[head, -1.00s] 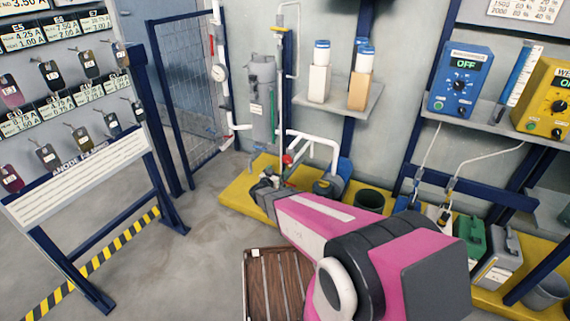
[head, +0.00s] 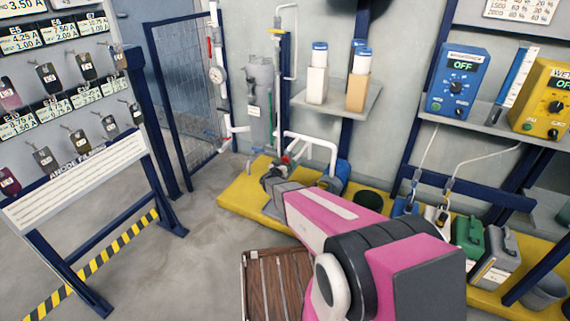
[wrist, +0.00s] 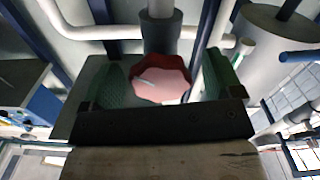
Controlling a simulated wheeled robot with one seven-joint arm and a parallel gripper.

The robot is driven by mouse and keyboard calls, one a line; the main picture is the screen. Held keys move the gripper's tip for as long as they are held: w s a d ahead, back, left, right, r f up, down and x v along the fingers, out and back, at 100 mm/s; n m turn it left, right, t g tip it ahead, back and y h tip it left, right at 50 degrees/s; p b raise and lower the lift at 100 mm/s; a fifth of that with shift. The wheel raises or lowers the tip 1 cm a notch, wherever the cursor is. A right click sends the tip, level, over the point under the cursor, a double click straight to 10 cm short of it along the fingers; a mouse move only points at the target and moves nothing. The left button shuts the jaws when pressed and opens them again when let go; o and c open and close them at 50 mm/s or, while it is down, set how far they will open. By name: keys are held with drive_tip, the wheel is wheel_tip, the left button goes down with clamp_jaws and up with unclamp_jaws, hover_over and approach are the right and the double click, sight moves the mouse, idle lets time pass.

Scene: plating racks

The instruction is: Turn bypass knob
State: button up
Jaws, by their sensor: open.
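The red, scalloped knob (wrist: 160,78) sits in the middle of the wrist view, on a dark grey stem. I take it to be the bypass knob; no label on it is readable. It shows small in the head view (head: 286,160), by the pipework beneath the grey cylinder. My gripper (wrist: 162,82) is open, with one green-padded finger on each side of the knob. Gaps show between the pads and the knob, so I see no grip on it. In the head view my gripper (head: 274,174) is small and partly merges with the pump parts.
White pipes (head: 315,137) run close around the knob. A grey cylinder (head: 260,85) stands behind it. A yellow platform (head: 238,205) carries the pump. A wooden slatted pallet (head: 275,280) lies below my arm. A shelf (head: 340,105) with bottles hangs at right.

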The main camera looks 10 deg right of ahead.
drive_tip(key=shift+w+d, duration=0.1)
drive_tip(key=c, duration=0.9)
drive_tip(key=m, duration=0.3)
drive_tip(key=shift+m, duration=0.4)
drive_tip(key=shift+w+m, duration=0.1)
drive_tip(key=shift+m, duration=1.7)
drive_tip(key=o, duration=0.9)
